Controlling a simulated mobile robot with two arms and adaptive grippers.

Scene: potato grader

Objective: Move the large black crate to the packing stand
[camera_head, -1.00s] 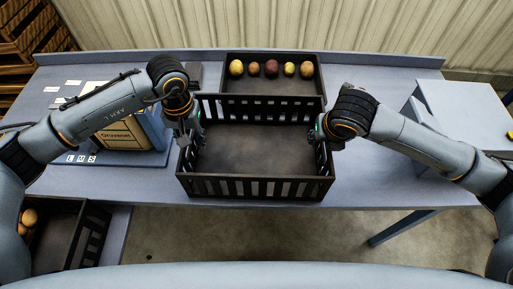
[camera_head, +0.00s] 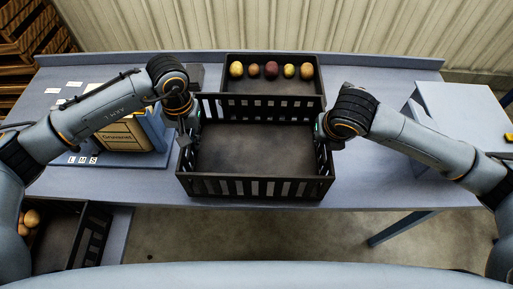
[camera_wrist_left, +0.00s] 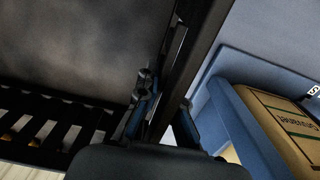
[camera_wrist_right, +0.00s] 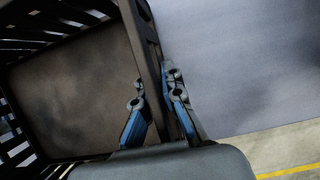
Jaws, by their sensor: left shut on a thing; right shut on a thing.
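The large black crate (camera_head: 254,148) is empty and stands at the front middle of the table, its slatted front wall along the table's front edge. My left gripper (camera_head: 190,130) is shut on the crate's left side wall; in the left wrist view (camera_wrist_left: 166,112) its fingers straddle the wall. My right gripper (camera_head: 322,135) is shut on the right side wall; in the right wrist view its fingers (camera_wrist_right: 157,100) sit on either side of the rim. The packing stand is probably the pale raised stand (camera_head: 455,112) at the right, though I cannot be sure.
A second black tray (camera_head: 270,85) with several potatoes stands right behind the crate. A blue holder with a labelled sack (camera_head: 128,133) is close to the left. Another crate with potatoes (camera_head: 62,235) is at lower left. The table (camera_head: 385,185) is clear to the right.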

